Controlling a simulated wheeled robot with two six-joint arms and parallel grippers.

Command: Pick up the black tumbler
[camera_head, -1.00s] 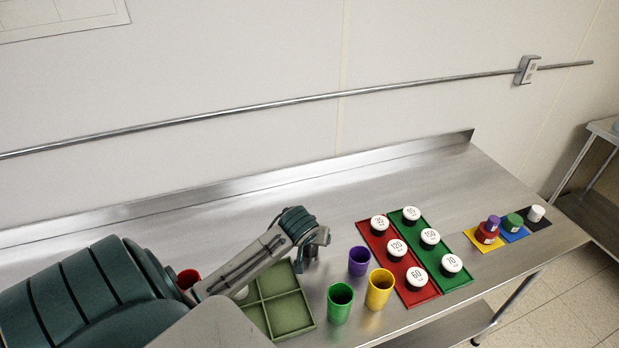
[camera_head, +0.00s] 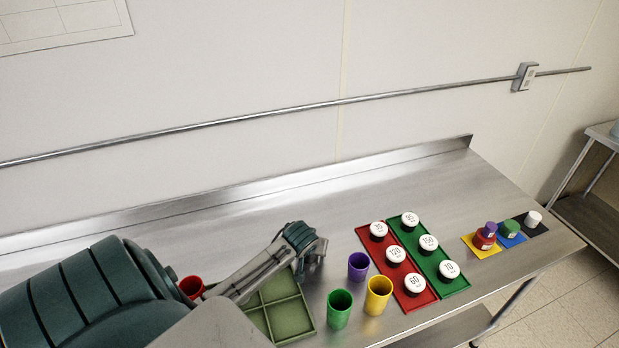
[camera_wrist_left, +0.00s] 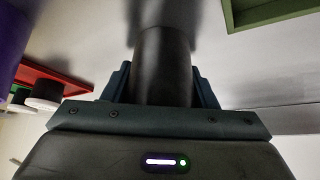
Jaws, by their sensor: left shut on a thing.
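The black tumbler (camera_wrist_left: 163,65) stands between the two fingers of my left gripper (camera_wrist_left: 162,85) in the left wrist view, and the fingers are shut on it. In the head view my left gripper (camera_head: 309,268) is over the steel table, beside the green divided tray. The tumbler is hidden there behind the gripper. I cannot tell whether the tumbler touches the table. My right gripper is not in view.
The green divided tray (camera_head: 276,325) lies close by. Purple (camera_head: 358,266), green (camera_head: 340,308), yellow (camera_head: 378,295) and red (camera_head: 191,286) tumblers stand around. Red (camera_head: 421,302) and green (camera_head: 455,289) trays hold white-topped jars. Colored mats with small items lie farther right.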

